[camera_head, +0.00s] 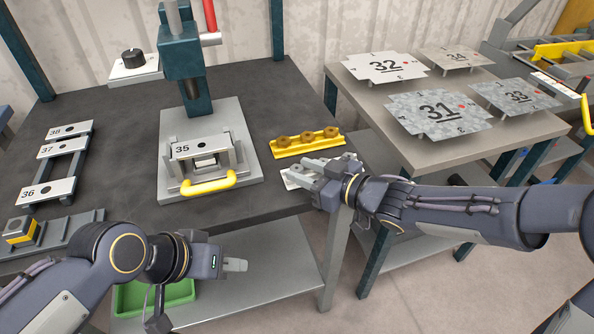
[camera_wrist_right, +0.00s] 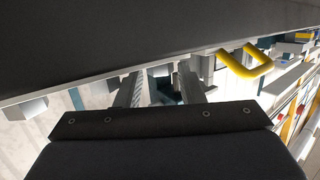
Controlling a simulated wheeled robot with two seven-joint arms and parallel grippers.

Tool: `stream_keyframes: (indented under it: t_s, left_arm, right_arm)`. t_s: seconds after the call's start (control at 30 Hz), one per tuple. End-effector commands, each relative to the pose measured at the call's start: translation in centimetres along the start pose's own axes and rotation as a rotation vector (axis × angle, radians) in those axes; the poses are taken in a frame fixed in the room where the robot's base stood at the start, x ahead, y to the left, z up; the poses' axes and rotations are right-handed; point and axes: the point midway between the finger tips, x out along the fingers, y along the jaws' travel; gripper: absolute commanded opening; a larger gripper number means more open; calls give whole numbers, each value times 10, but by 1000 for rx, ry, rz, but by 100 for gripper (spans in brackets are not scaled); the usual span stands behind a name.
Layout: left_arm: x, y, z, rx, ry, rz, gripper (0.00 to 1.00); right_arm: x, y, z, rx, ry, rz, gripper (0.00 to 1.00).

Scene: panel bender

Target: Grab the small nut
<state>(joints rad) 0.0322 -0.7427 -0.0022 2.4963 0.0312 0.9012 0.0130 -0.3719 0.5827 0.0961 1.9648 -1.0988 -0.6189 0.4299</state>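Three brown nuts sit in a row on a yellow holder (camera_head: 308,145) on the dark bench: a left nut (camera_head: 284,142), a middle nut (camera_head: 307,136) and a right nut (camera_head: 330,132). I cannot tell which is the small one. My right gripper (camera_head: 296,177) is just in front of the holder at the bench's front edge, apart from the nuts. Its two fingers stand apart in the right wrist view (camera_wrist_right: 160,88), with no nut visible between them. My left gripper (camera_head: 238,265) is empty in front of the bench; its finger gap is unclear.
A press (camera_head: 195,125) with plate 35 and a yellow handle (camera_head: 212,185) stands left of the holder. A pale plate (camera_head: 344,157) lies partly under my right gripper. A side table (camera_head: 410,150) holds numbered plates. A green bin (camera_head: 150,297) is below.

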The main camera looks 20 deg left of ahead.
Motion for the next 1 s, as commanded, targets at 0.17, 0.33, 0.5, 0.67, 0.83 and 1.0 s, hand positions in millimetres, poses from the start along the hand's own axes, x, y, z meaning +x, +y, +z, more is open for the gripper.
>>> stream_keyframes:
  t_s: [0.17,0.33,0.5,0.67,0.83,1.0]
  left_arm:
    - [0,0,0,0,0,0,36]
    - [0,0,0,0,0,0,36]
    - [0,0,0,0,0,0,36]
    - [-1,0,0,0,0,0,36]
    - [-6,2,-3,0,0,0,36]
    - [-12,6,-6,0,0,0,36]
  right_arm:
    - [0,0,0,0,0,0,31]
    - [0,0,0,0,0,1,9]
    - [-1,0,0,0,0,1,1]
    - [-1,0,-2,0,1,0,1]
    - [-3,0,-15,0,3,0,1]
    - [-10,-7,-42,-2,4,-1,1]
